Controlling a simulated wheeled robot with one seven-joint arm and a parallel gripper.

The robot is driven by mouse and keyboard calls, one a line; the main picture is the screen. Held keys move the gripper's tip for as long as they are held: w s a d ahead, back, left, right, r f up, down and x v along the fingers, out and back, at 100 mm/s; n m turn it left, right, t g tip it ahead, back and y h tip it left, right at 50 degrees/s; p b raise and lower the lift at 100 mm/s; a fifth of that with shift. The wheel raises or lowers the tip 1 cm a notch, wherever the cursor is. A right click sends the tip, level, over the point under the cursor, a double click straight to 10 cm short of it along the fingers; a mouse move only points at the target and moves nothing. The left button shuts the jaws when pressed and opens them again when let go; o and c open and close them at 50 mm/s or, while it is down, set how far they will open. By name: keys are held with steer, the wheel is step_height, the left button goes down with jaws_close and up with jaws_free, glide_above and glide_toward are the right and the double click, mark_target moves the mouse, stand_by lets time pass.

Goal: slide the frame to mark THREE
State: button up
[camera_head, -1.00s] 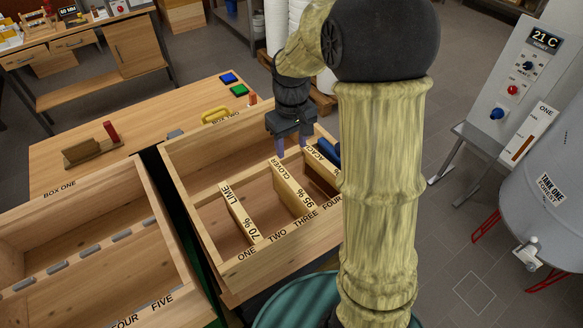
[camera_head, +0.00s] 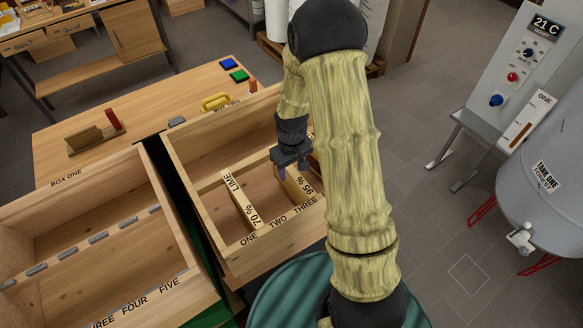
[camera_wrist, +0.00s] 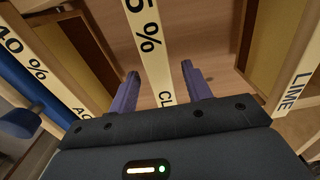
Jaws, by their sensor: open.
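Box two (camera_head: 205,203) is an open wooden box with marks ONE, TWO, THREE on its near rim. The CLOVER frame (camera_head: 297,188) lies across it, its near end by mark THREE. The LIME frame (camera_head: 238,199) lies to its left, its near end between ONE and TWO. My gripper (camera_head: 291,168) is open over the CLOVER frame, hiding part of it. In the wrist view, the CLOVER top bar (camera_wrist: 148,45) runs between my gripper's two fingers (camera_wrist: 160,70), with gaps showing. I cannot tell how deep the fingers reach. The ACACIA frame (camera_wrist: 62,78) is at left there.
Box one (camera_head: 85,205), open, stands left of box two. A yellow handle-like piece (camera_head: 215,102) and blue and green pads (camera_head: 238,76) lie on the table behind. In the wrist view, a blue object (camera_wrist: 20,122) is beyond the ACACIA bar. My arm hides box two's right side.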

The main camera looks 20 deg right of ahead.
steer(key=shift+f, duration=0.55)
jaws_close()
steer(key=shift+a, duration=0.1)
steer(key=a, duration=0.1)
steer(key=s+a, duration=0.1)
steer(key=a, duration=0.1)
steer(key=shift+s+a, duration=0.1)
steer(key=shift+a, duration=0.1)
stand_by(0.4)
stand_by(0.5)
